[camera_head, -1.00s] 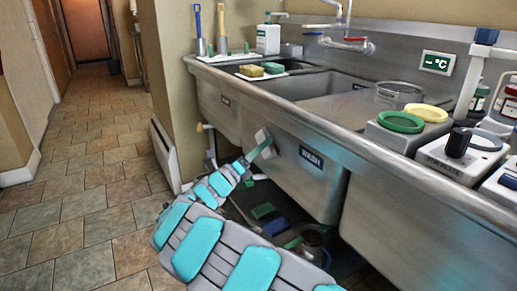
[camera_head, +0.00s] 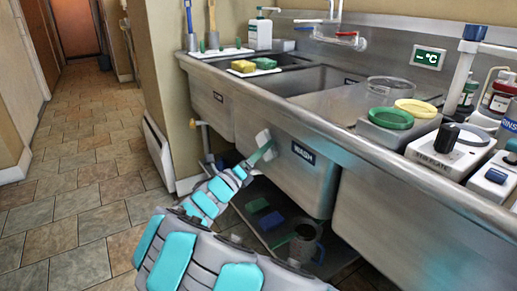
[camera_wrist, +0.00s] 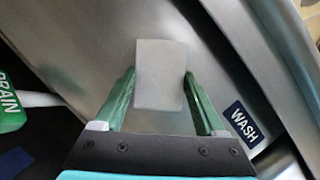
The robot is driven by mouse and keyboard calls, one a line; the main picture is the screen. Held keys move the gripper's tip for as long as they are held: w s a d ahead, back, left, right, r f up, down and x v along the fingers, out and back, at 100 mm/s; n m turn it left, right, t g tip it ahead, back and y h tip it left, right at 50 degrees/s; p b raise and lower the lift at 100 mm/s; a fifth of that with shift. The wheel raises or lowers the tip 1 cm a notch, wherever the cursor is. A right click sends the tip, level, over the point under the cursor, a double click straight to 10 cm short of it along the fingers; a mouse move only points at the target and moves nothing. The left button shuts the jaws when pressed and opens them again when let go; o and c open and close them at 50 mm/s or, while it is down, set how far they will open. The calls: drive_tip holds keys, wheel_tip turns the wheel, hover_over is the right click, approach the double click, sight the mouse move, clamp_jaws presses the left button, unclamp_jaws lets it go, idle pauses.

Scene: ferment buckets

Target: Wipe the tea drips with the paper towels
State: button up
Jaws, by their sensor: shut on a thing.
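My gripper (camera_head: 263,150) is shut on a pale, flat, folded piece that looks like the paper towels (camera_head: 263,137). In the wrist view the paper towels (camera_wrist: 162,78) sit between the two green fingers (camera_wrist: 160,90). They are held up close to the steel front of the wash basin (camera_head: 300,178), just left of its WASH label (camera_head: 304,153). I cannot tell whether they touch the steel. I cannot make out any tea drips in either view.
A low shelf under the sink holds a green sponge (camera_head: 257,205), a blue sponge (camera_head: 271,221) and a dark mug (camera_head: 305,245). A DRAIN-marked green-and-white part (camera_wrist: 12,105) is left in the wrist view. The tiled floor (camera_head: 85,200) at left is clear.

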drive_tip(key=shift+s+d, duration=0.85)
drive_tip(key=shift+s, duration=0.25)
drive_tip(key=shift+a, duration=0.1)
drive_tip(key=w, duration=0.1)
drive_tip(key=w+a, duration=0.2)
drive_tip(key=shift+w+a+f, duration=0.1)
drive_tip(key=shift+w+a, duration=0.15)
drive_tip(key=shift+w, duration=0.15)
drive_tip(key=shift+w+a, duration=0.35)
drive_tip(key=shift+w, duration=0.25)
drive_tip(key=shift+w+a, duration=0.35)
drive_tip(key=shift+w, duration=0.2)
drive_tip(key=shift+a, duration=0.1)
drive_tip(key=shift+s+a, duration=0.55)
drive_tip(key=shift+a, duration=0.25)
drive_tip(key=shift+s+a, duration=0.6)
drive_tip(key=shift+a, duration=0.2)
drive_tip(key=shift+s+a, duration=0.55)
drive_tip(key=shift+a, duration=0.25)
